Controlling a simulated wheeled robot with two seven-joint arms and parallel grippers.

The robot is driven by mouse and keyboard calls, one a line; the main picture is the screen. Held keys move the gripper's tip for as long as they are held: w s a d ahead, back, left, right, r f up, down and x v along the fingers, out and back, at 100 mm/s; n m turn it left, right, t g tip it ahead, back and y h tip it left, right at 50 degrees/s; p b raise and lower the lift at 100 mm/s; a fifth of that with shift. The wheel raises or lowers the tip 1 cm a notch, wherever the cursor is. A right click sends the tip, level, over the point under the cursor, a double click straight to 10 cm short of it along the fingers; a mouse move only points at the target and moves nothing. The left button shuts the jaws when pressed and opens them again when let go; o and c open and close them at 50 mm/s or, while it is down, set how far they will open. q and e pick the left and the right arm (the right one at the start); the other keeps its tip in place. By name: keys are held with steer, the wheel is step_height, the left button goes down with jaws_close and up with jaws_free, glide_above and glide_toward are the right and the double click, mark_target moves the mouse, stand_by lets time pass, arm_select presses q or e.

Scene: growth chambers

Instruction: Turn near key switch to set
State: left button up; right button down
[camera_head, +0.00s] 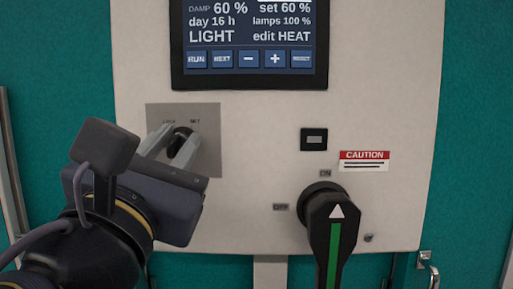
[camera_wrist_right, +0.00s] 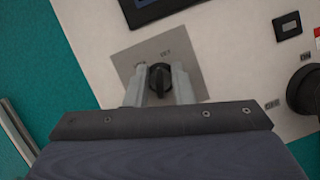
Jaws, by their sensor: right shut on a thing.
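The key switch (camera_head: 181,138) is a black knob on a square grey plate (camera_head: 210,140) at the left of the white panel, below the screen. The plate carries small labels along its top; SET is the right-hand one. My right gripper (camera_head: 172,146) comes in from the lower left, with its two grey fingers on either side of the knob, shut on it. In the right wrist view the knob (camera_wrist_right: 160,82) sits between the two fingertips, and the plate looks tilted. The knob's exact pointing is hard to tell. My left gripper is in neither view.
A dark screen (camera_head: 250,40) with a row of blue buttons is above. A large black rotary handle (camera_head: 325,215) with a green stripe stands out at the lower right, below a CAUTION label (camera_head: 364,161). A small black square switch (camera_head: 314,139) is between.

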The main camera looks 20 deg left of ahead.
steer(key=shift+m+h, duration=0.8)
steer(key=shift+m, duration=0.9)
steer(key=c, duration=1.6)
jaws_free()
steer(key=shift+s, duration=0.1)
steer(key=b+v, duration=0.1)
steer(key=v, duration=0.6)
steer(key=shift+s+f+b, duration=0.1)
steer(key=shift+s+b, duration=0.25)
